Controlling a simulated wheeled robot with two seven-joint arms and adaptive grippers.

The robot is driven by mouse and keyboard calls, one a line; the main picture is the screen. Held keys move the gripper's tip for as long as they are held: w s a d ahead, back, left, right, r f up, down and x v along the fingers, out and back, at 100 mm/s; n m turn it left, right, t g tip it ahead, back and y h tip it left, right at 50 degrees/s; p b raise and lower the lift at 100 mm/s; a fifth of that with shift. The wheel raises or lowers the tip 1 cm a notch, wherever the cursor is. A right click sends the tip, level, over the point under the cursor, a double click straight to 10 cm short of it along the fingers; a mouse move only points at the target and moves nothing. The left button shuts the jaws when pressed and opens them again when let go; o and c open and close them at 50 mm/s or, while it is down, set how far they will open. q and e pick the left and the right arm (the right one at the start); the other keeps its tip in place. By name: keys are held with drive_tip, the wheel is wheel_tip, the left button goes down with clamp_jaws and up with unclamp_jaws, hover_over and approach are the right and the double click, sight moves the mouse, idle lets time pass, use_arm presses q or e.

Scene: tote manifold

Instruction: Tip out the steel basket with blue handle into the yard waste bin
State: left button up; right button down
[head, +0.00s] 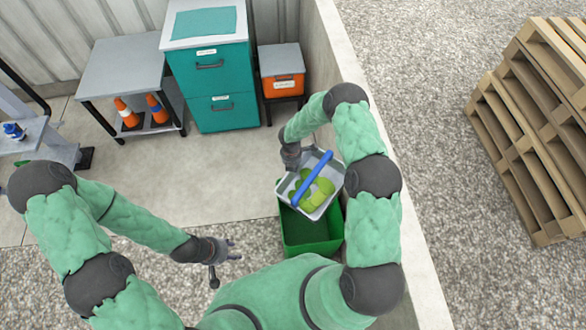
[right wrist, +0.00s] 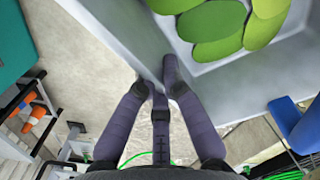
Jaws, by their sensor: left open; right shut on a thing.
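The steel basket (head: 330,163) with a blue handle (head: 313,178) holds several green leaf-like pieces (head: 318,192). My right gripper (head: 292,163) is shut on the basket's rim at its left side. In the right wrist view the fingers (right wrist: 165,82) pinch the basket wall (right wrist: 235,88), with the green pieces (right wrist: 215,25) inside. The basket is over the green bin (head: 313,236), looks somewhat tilted, and hides the bin's far part. The bin's visible inside is dark green. My left gripper (head: 230,256) is open and empty, left of the bin.
A concrete wall (head: 385,130) runs along the right side, close to the bin and my right arm. Behind stand a teal cabinet (head: 225,92), an orange box (head: 283,84) and a grey table (head: 122,65) with cones (head: 127,113). The floor left of the bin is clear.

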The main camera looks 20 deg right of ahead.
sight(291, 174)
drive_tip(key=f+t+h+b, duration=0.1)
drive_tip(key=t+h+b, duration=0.1)
drive_tip(key=b, duration=0.7)
drive_tip(key=f+t+h+b, duration=0.1)
drive_tip(key=h+b, duration=0.3)
drive_tip(key=b, duration=0.5)
drive_tip(key=f+t+h+b, duration=0.1)
drive_tip(key=t+h+b, duration=0.2)
drive_tip(key=b, duration=0.6)
drive_tip(key=shift+s+a+f+h+b, duration=0.2)
drive_tip(key=shift+a+f+h+b, duration=0.2)
drive_tip(key=shift+h+b, duration=0.3)
drive_tip(key=shift+b, duration=0.05)
drive_tip(key=shift+t+h+p, duration=0.3)
drive_tip(key=shift+t, duration=0.1)
drive_tip(key=shift+f+t+h, duration=0.25)
drive_tip(key=shift+t+h, duration=0.45)
drive_tip(key=shift+h, duration=0.5)
drive_tip(key=shift+a+r, duration=0.1)
idle(1.0)
